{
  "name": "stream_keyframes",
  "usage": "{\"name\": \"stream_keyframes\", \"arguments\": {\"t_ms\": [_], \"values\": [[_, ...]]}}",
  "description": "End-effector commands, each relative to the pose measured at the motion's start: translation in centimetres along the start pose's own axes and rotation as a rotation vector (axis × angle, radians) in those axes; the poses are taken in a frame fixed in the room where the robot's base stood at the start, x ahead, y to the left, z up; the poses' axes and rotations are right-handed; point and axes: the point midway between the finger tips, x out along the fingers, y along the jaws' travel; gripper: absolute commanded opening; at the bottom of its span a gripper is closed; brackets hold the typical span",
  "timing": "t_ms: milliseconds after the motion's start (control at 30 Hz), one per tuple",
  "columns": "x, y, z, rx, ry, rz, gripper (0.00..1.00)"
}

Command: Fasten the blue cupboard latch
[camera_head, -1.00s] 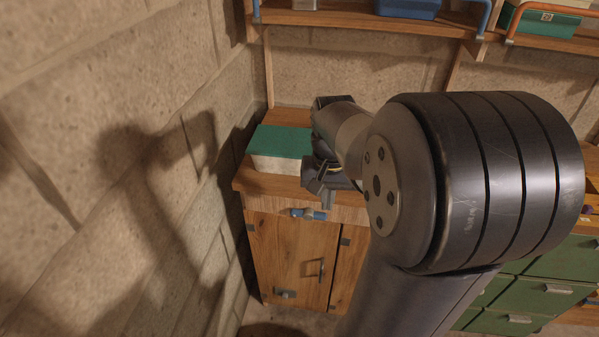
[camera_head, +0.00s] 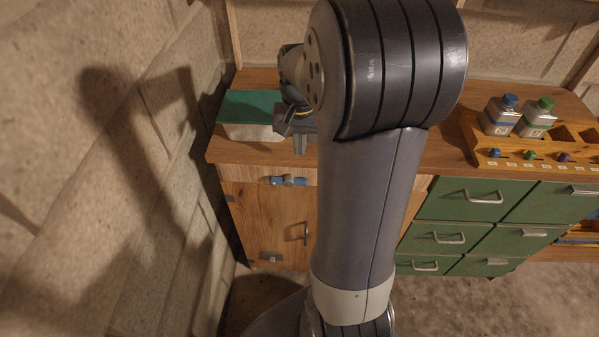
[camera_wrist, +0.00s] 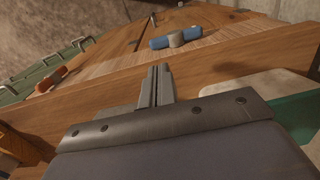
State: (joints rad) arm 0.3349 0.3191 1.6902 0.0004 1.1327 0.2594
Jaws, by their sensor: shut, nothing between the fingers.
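The blue latch (camera_head: 288,181) lies level across the top of the wooden cupboard front (camera_head: 262,215), under the worktop edge. In the wrist view the latch (camera_wrist: 176,38) is a blue bar with a grey hub at its middle, beyond the fingertips. My gripper (camera_head: 300,146) is above the latch and slightly right of it, at the worktop's front edge. The wrist view shows my gripper (camera_wrist: 155,85) with its fingers together and empty, apart from the latch. My arm hides the right part of the cupboard front.
A green-topped box (camera_head: 250,112) stands on the worktop left of my gripper. The stone wall (camera_head: 110,190) is close on the left. Green drawers (camera_head: 470,215) and a wooden rack (camera_head: 480,150) with bottles are to the right. An orange latch (camera_wrist: 65,76) shows in the wrist view.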

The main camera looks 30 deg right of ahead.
Motion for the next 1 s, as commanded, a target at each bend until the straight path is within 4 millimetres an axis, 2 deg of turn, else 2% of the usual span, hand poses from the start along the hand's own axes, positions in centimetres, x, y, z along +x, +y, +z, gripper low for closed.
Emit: {"name": "stream_keyframes", "arguments": {"t_ms": [33,200,400,500,700,1000], "values": [[1.3,0.0,0.1,0.000,-0.005,0.001,0.00],[5.1,0.0,0.1,0.000,-0.006,0.002,0.00],[8.5,0.0,0.1,0.000,-0.003,0.001,0.00],[9.6,0.0,0.0,0.000,-0.002,0.001,0.00],[10.5,0.0,0.0,0.000,-0.001,0.000,0.00],[10.5,0.0,0.0,0.000,0.000,0.000,0.00]]}}
